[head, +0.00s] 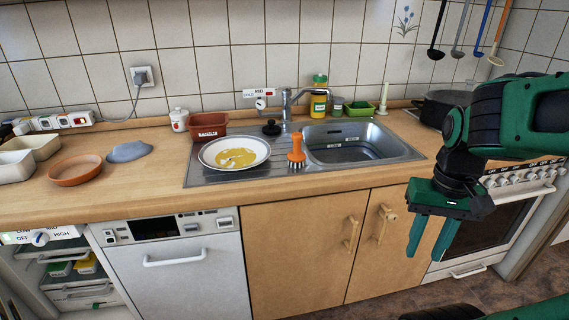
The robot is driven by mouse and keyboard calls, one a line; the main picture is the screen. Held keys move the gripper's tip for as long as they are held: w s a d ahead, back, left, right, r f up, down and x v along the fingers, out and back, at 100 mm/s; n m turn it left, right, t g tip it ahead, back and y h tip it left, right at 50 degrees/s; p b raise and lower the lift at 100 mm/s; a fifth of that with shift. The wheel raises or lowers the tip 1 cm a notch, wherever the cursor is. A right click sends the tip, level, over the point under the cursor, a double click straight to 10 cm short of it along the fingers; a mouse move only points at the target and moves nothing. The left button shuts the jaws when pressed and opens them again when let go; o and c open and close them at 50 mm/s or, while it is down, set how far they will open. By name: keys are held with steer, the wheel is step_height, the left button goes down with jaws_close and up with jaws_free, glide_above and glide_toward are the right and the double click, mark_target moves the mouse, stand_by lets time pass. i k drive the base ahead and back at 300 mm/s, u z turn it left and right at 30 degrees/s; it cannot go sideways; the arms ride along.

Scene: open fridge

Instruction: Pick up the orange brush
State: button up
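The orange brush (296,149) stands upright on the metal sink unit, between the white plate and the sink basin. Its orange handle points up and its dark bristles are at the bottom. My gripper (429,252) hangs in front of the cupboards at the right, below the counter edge. It points down, with its two green fingers apart and nothing between them. It is to the right of the brush, lower in the picture and well apart from it.
A white plate (235,152) with yellow contents sits just left of the brush. The sink basin (352,146) is to its right, with a faucet (288,104) behind. A brown container (206,125) stands behind the plate. The counter front (290,188) is clear.

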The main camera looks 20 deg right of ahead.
mark_target(295, 156)
steer(key=u, duration=0.45)
steer(key=k, duration=1.05)
steer(key=u, duration=0.2)
steer(key=i, duration=0.35)
steer(key=z, duration=0.55)
steer(key=i, duration=1.6)
steer(key=u, duration=0.75)
